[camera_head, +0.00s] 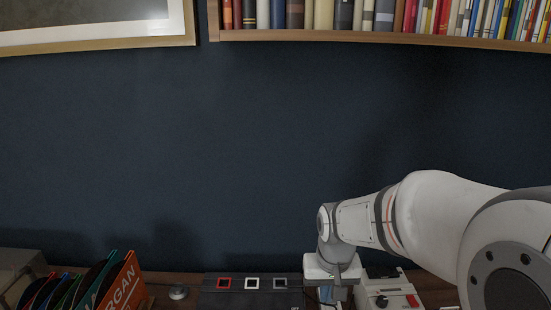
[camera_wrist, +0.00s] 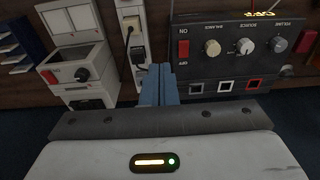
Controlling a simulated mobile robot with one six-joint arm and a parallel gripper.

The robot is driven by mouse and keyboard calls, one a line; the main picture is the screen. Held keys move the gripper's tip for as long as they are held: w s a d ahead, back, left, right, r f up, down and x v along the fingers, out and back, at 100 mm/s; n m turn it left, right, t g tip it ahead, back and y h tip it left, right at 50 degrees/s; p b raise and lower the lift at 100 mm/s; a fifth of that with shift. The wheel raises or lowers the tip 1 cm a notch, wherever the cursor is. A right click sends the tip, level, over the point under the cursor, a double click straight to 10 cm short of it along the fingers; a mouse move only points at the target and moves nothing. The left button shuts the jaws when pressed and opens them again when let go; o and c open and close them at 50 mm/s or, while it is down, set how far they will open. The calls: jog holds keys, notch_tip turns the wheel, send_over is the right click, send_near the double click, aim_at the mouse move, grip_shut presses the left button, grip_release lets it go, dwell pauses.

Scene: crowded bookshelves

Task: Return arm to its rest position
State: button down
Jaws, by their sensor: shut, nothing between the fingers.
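My arm reaches in from the right in the head view, in front of the dark wall. My gripper (camera_head: 328,294) points down at the picture's bottom edge, where its tips are cut off. In the wrist view my gripper (camera_wrist: 160,72) shows two blue-grey fingers pressed together with nothing between them. They stand between a black control box (camera_wrist: 240,58) on the right and a white device with a dark knob (camera_wrist: 75,50) on the left. The black box (camera_head: 250,298) also shows in the head view, left of the gripper. I cannot tell how far the fingertips are from these things.
A white device with a red switch (camera_head: 388,292) stands right of my gripper. A power strip (camera_wrist: 132,50) lies beyond the fingers. Records (camera_head: 120,285) stand at lower left. A bookshelf (camera_head: 300,36) and picture frame (camera_head: 100,44) hang above. The wall between is bare.

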jog(key=s+d+r, duration=0.2)
jog(key=s, duration=0.4)
jog(key=s+d+r+t, duration=0.1)
jog(key=s+d+r, duration=0.1)
jog(key=s, duration=0.4)
jog(key=shift+r, duration=0.25)
jog(key=shift+s, duration=0.1)
